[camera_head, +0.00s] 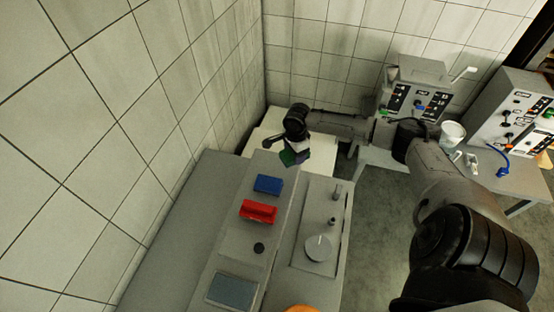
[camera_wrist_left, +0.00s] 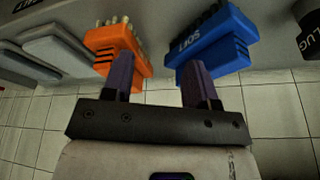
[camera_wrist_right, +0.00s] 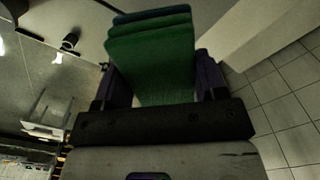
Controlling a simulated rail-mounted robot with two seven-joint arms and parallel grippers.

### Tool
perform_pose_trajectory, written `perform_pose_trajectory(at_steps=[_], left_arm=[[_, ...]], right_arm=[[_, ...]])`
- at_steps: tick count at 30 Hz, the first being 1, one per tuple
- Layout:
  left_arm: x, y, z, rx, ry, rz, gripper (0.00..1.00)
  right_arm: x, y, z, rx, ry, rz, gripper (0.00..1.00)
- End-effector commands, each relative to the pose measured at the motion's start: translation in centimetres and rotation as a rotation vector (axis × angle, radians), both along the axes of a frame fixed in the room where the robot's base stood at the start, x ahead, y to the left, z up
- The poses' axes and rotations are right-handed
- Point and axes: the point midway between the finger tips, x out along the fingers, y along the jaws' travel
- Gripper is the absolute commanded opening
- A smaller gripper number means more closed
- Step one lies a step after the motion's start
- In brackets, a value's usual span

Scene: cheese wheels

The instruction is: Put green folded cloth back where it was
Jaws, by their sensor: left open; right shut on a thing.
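The green folded cloth (camera_wrist_right: 160,65) is between the fingers of my right gripper (camera_wrist_right: 158,72) in the right wrist view, with several layers showing and a darker blue-green edge at its far end. In the head view the green cloth (camera_head: 288,158) shows small under my right gripper (camera_head: 290,150), near the far end of the grey counter. Whether it touches the counter there I cannot tell. My left gripper (camera_wrist_left: 157,68) is open and empty in the left wrist view and is not visible in the head view.
Orange (camera_wrist_left: 117,48) and blue (camera_wrist_left: 212,48) items lie beyond my left fingers. A tiled wall borders the left.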

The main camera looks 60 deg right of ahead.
Motion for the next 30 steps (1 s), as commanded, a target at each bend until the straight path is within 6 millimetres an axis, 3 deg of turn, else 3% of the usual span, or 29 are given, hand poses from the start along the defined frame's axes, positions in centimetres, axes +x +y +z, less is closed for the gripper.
perform_pose_trajectory(at_steps=[6, 13, 20, 30], left_arm=[[0.0, 0.2, -0.2, 0.007, 0.000, -0.005, 0.53], [0.0, 0.4, -0.4, 0.012, 0.000, -0.009, 0.53], [0.0, 0.3, -0.5, 0.012, 0.000, -0.008, 0.53], [0.0, 0.0, -0.4, 0.000, 0.000, 0.000, 0.53]], right_arm=[[4.0, 0.1, -2.3, 0.003, -0.003, -0.002, 0.46], [6.5, 0.1, -3.9, 0.000, -0.001, 0.000, 0.46], [7.2, 0.2, -4.5, 0.000, 0.001, 0.002, 0.46], [7.1, 0.1, -8.1, -0.001, 0.002, 0.002, 0.46]])
